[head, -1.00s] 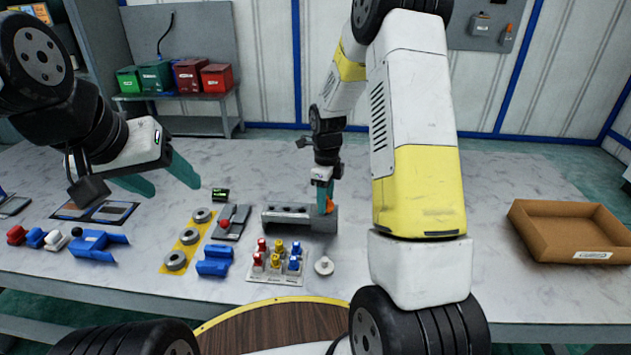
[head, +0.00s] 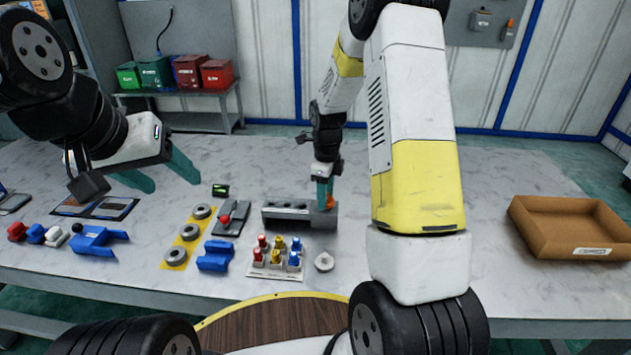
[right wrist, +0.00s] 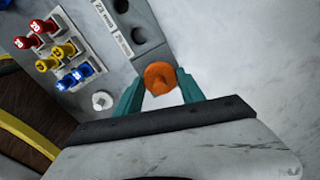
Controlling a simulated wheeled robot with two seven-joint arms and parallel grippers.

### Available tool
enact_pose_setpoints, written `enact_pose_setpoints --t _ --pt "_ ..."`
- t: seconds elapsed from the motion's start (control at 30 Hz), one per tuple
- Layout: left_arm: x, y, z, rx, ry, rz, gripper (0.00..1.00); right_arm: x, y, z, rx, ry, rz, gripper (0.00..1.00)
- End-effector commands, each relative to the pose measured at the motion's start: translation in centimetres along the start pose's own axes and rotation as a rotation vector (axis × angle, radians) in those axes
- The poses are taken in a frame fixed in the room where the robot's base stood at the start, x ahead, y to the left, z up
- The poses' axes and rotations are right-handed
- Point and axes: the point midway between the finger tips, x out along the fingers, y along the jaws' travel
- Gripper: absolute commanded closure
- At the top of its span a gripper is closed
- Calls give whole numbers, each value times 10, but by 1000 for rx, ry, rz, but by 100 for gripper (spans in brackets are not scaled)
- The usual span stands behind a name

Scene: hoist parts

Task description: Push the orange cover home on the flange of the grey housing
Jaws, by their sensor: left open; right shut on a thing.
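The grey housing (head: 287,213) is a long block with round holes on its top, lying in the middle of the table. My right gripper (head: 325,198) is above its right end, shut on the orange cover (head: 329,202). In the right wrist view the round orange cover (right wrist: 160,77) sits between the teal fingertips, over the end of the grey housing (right wrist: 128,18) beyond the holes. The flange is hidden under the cover, and I cannot tell whether the cover is fully seated. My left gripper (head: 160,172) is open and empty over the left of the table.
A rack (head: 275,273) with red, yellow and blue pieces stands in front of the housing, beside a small white knob (head: 324,262). Grey rings (head: 190,232) lie on a yellow strip, near a blue cradle (head: 215,256). A cardboard tray (head: 535,237) is far right; table before it is clear.

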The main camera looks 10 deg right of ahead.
Motion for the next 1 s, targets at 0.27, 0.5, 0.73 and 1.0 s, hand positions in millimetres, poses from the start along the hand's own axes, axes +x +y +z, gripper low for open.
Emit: enact_pose_setpoints --t 0.27,0.5,0.73,1.0 --pt "0 0 0 0 0 0 39 2 0 1 0 0 0 90" --pt "0 0 0 0 0 0 39 2 0 0 0 0 0 90" --pt "0 0 0 0 0 0 39 4 0 0 0 1 0 90" --pt "0 0 0 0 0 0 39 7 0 0 0 0 1 90"
